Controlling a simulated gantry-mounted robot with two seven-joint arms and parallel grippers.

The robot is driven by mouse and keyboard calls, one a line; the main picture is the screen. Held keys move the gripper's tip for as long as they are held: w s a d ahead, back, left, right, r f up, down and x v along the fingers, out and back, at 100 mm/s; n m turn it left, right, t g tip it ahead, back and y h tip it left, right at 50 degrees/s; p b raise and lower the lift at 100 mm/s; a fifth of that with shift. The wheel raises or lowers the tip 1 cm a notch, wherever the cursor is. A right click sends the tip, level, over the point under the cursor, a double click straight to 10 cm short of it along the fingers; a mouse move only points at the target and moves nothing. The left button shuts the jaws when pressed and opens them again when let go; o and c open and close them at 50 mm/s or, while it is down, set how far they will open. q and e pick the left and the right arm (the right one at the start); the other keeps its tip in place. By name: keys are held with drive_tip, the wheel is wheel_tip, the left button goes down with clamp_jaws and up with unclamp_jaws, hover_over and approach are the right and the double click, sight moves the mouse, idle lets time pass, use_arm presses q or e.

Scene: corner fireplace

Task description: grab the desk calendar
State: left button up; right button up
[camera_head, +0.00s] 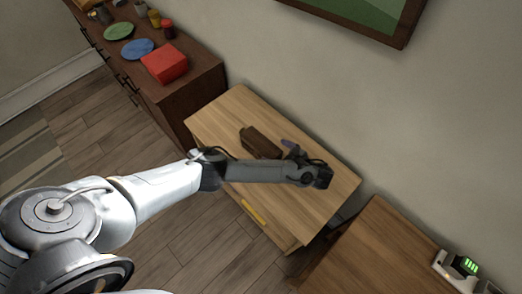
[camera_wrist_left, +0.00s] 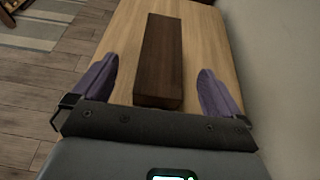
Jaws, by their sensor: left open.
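A dark brown oblong block (camera_head: 260,142), the only thing here that could be the desk calendar, lies on the light wooden cabinet top (camera_head: 222,110). No calendar print shows on it. In the left wrist view the block (camera_wrist_left: 160,58) stretches away from me, centred between my two purple fingers. My left gripper (camera_head: 284,148) is open and empty over the cabinet, at the near end of the block; in the wrist view the gripper (camera_wrist_left: 157,75) shows a wide gap on both sides. My left forearm hides part of the cabinet top. My right gripper is not in view.
A dark sideboard (camera_head: 192,92) at the upper left bears a red box (camera_head: 164,64), a blue plate (camera_head: 137,49), a green plate (camera_head: 119,31) and cups. Another wooden top (camera_head: 375,250) at the lower right bears a device with a green display (camera_head: 464,265). The wall runs close behind.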

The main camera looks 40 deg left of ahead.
sight(262, 143)
use_arm(q)
drive_tip(key=shift+b+x, duration=0.35)
drive_tip(key=shift+x, duration=0.65)
drive_tip(key=shift+a+f+b, duration=0.2)
drive_tip(key=shift+f+b, duration=0.15)
drive_tip(key=shift+b, duration=0.05)
drive_tip(key=shift+b+x, duration=0.45)
drive_tip(key=shift+x, duration=1.8)
drive_tip(key=shift+w, duration=0.15)
drive_tip(key=shift+c, duration=0.5)
drive_tip(key=c, duration=1.6)
drive_tip(key=shift+r, duration=0.1)
